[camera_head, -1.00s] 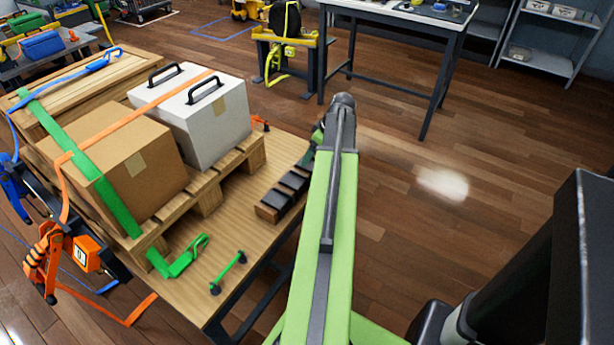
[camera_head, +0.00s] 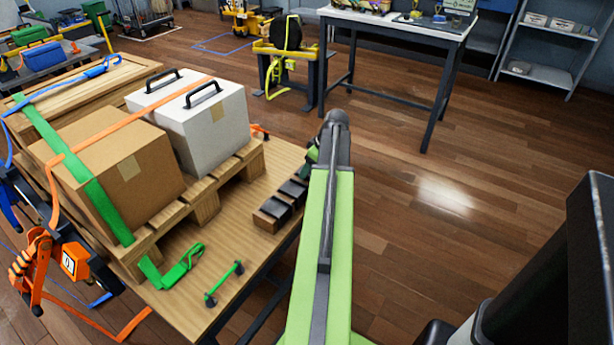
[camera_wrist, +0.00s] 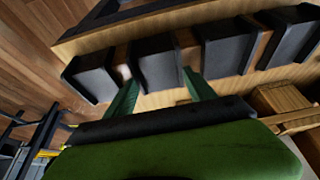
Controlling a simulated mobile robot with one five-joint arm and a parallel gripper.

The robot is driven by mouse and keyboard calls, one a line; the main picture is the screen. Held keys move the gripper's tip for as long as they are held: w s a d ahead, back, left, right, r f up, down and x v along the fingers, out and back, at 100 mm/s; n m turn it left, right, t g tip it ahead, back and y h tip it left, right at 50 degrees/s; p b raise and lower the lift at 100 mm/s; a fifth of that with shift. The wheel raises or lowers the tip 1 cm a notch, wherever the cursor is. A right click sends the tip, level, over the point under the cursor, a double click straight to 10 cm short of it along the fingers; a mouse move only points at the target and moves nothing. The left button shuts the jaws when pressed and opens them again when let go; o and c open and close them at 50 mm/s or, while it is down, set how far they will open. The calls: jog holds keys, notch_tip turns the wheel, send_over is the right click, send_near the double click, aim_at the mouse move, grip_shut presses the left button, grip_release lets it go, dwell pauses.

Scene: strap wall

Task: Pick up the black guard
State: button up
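Several black guards sit in a row on a wooden strip along the table's right edge; one (camera_head: 275,208) shows in the head view, and the far end of the row is hidden behind my arm. In the wrist view a black guard (camera_wrist: 158,60) stands in the middle, with another black guard (camera_wrist: 90,76) to its left and more to its right. My gripper (camera_wrist: 159,78) has its two green fingers apart, one at each lower side of the middle guard. Whether they touch it I cannot tell. In the head view my gripper is mostly hidden behind the arm.
A wooden pallet (camera_head: 205,207) with a cardboard box (camera_head: 130,170) and a white case (camera_head: 215,130) stands left of the guards. A green strap (camera_head: 175,270) and a small green bar (camera_head: 225,283) lie on the table front. Open floor (camera_head: 430,235) lies to the right.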

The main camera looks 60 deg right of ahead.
jog(key=c, duration=0.7)
jog(key=shift+o, duration=0.2)
jog(key=shift+s+r+p, duration=0.35)
jog(key=shift+r+p, duration=0.1)
jog(key=s+r+p, duration=0.7)
jog(key=s, duration=0.6)
jog(key=shift+s, duration=0.2)
